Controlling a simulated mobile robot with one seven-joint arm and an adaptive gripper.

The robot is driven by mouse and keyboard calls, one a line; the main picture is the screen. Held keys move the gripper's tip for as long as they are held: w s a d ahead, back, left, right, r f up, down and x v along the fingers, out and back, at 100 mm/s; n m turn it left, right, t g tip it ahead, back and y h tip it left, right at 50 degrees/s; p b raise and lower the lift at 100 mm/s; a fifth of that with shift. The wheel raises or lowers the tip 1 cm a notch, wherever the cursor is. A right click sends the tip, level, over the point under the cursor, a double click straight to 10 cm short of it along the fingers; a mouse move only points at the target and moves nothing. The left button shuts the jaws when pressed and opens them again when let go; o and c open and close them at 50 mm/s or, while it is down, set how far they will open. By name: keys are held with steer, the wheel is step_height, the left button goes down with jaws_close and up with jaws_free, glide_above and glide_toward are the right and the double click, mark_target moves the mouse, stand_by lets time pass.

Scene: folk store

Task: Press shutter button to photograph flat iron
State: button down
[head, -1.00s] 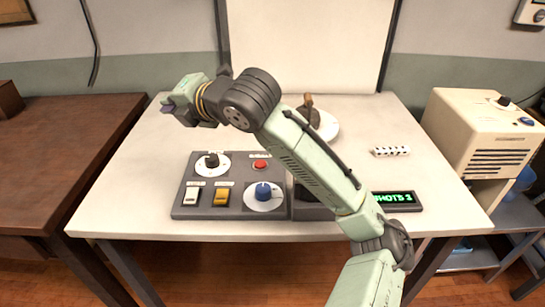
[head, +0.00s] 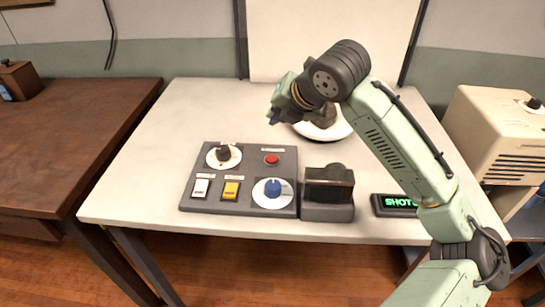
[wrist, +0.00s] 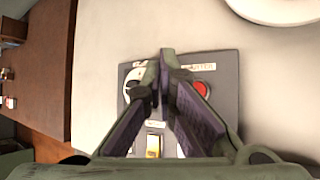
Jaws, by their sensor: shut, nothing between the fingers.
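The control panel (head: 239,206) lies on the white table with a red button (head: 272,159), which also shows in the wrist view (wrist: 203,88). It also has a black knob (head: 223,153), a blue knob (head: 272,188), and white (head: 201,187) and yellow (head: 231,190) switches. My gripper (head: 272,117) is shut and empty, above the table beyond the button. In the wrist view its fingertips (wrist: 163,52) meet left of the red button. The flat iron (head: 326,117) is partly hidden behind my wrist on a round white plate (head: 330,133). A dark camera-like box (head: 328,187) stands right of the panel.
A black display (head: 394,206) shows green letters reading "SHOT", its right end covered by my arm. A beige vented machine (head: 497,130) stands at the right. A white backdrop (head: 330,40) rises behind the table. The table's left side is clear. A brown table (head: 75,120) stands left.

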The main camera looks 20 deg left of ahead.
mark_target(275, 157)
steer(key=shift+f, duration=0.15)
step_height(275, 157, down, 9)
steer(key=b, duration=0.6)
steer(key=shift+r+b, duration=0.2)
steer(key=shift+b, duration=0.15)
stand_by(0.8)
steer(key=shift+f+b, duration=0.3)
steer(key=shift+f, duration=0.1)
steer(key=shift+f+b, duration=0.35)
steer(key=shift+f, duration=0.1)
stand_by(0.8)
steer(key=shift+r, duration=0.1)
steer(key=shift+r+p, duration=0.65)
steer(key=shift+r, duration=0.1)
steer(key=shift+r, duration=0.1)
